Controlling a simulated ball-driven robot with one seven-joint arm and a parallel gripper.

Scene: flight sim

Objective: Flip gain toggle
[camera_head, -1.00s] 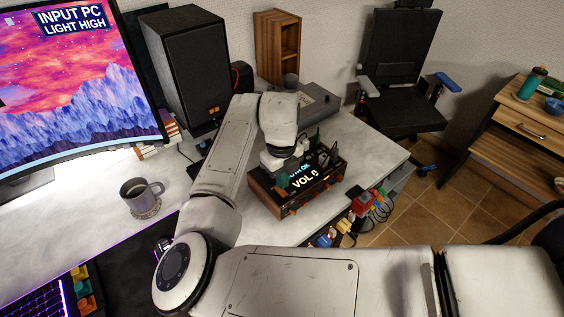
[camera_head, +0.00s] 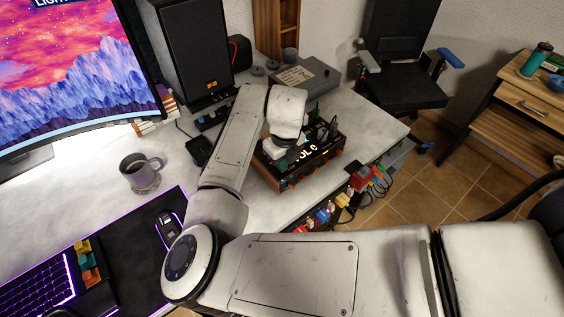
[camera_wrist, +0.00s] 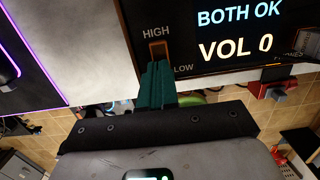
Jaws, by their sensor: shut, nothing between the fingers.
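The gain toggle (camera_wrist: 158,48) sits in an orange-rimmed slot on the dark front panel of a wood-sided audio box (camera_wrist: 215,72), with HIGH printed above it and LOW below right. My gripper (camera_wrist: 158,66) is shut and empty, its green fingers pointing at the lower end of the slot. The fingertips cover part of the toggle, so I cannot tell its lever position or whether they touch it. The box's display (camera_wrist: 238,32) reads BOTH OK and VOL 0. In the head view, my wrist hides much of the box (camera_head: 300,172).
A knob (camera_wrist: 308,42) is right of the display. Coloured plugs and cables (camera_head: 345,198) hang at the desk's edge. A grey box (camera_head: 308,77) and a speaker (camera_head: 187,50) stand behind. A mug (camera_head: 139,172) and a mouse (camera_head: 168,230) are left, with clear desk between.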

